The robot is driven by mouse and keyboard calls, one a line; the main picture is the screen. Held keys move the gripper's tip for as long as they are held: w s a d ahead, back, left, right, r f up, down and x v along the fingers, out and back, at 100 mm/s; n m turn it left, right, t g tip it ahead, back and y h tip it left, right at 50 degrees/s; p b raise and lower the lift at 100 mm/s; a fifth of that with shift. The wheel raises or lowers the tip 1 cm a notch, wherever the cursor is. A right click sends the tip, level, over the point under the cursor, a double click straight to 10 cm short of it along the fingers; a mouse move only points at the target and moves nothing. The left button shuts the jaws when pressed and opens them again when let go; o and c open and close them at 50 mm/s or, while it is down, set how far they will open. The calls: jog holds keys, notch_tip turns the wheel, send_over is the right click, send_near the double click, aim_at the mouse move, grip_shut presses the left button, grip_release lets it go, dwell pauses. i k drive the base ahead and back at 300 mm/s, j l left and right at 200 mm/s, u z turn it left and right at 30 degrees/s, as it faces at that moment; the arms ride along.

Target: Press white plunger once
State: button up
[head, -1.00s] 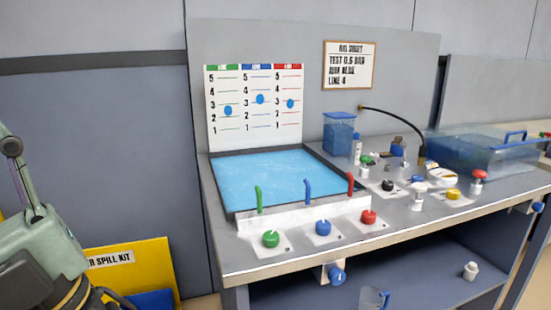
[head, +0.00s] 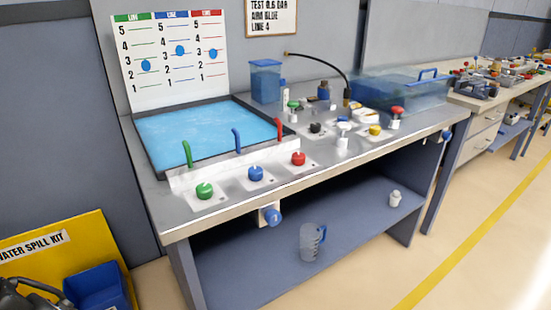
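The white plunger (head: 343,132) stands upright on the bench top, right of the middle, between a black knob and a yellow knob.
The bench (head: 310,172) holds a blue liquid tray (head: 205,131) and green, blue and red knobs along its front. A clear lidded bin (head: 400,92) stands behind the plungers. A jug (head: 311,242) is on the lower shelf. The floor at the right is clear.

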aim_at(343, 126)
jog(key=i+l, duration=0.75)
jog(key=i+l+z, duration=0.05)
